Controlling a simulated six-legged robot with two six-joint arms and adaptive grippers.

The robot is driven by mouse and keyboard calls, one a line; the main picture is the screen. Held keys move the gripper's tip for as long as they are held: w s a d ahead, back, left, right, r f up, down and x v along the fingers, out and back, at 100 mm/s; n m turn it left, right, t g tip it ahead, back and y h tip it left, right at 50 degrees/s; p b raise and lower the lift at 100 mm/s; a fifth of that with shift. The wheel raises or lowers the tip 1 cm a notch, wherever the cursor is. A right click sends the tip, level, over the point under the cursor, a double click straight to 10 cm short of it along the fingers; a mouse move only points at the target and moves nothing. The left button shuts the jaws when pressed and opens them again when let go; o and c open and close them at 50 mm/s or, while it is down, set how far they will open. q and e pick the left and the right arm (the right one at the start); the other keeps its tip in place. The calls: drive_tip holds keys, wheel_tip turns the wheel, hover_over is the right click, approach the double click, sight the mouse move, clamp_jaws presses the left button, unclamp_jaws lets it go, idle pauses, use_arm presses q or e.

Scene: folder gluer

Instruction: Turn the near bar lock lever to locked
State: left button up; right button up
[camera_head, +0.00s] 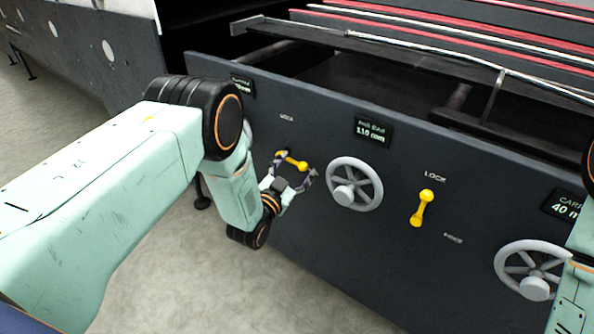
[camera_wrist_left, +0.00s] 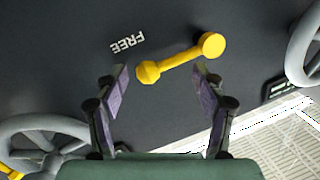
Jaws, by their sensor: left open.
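A yellow lever (camera_head: 291,160) sits on the dark machine panel, left of the middle handwheel. In the left wrist view, the lever (camera_wrist_left: 180,60) lies slanted, its faceted end between the fingertips' lines and its round end beyond the right finger. A "FREE" label (camera_wrist_left: 127,43) shows upside down near the faceted end. My left gripper (camera_head: 292,178) is open in front of this lever; I see no clear contact. Its two fingers (camera_wrist_left: 162,75) are apart with nothing held. A second yellow lever (camera_head: 422,208) stands nearly upright under a "LOCK" label (camera_head: 435,176). My right gripper is out of view.
A grey handwheel (camera_head: 355,185) is close to the right of my left gripper; another (camera_head: 530,270) is farther right. A "110 mm" display (camera_head: 372,131) is above the middle wheel. Part of my right arm shows at the right edge. Bare floor lies below the panel.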

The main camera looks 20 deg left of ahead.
use_arm(q)
drive_tip(key=shift+w+d, duration=0.1)
drive_tip(key=shift+w, duration=0.15)
drive_tip(key=shift+s, duration=0.1)
drive_tip(key=c, duration=1.2)
clamp_jaws()
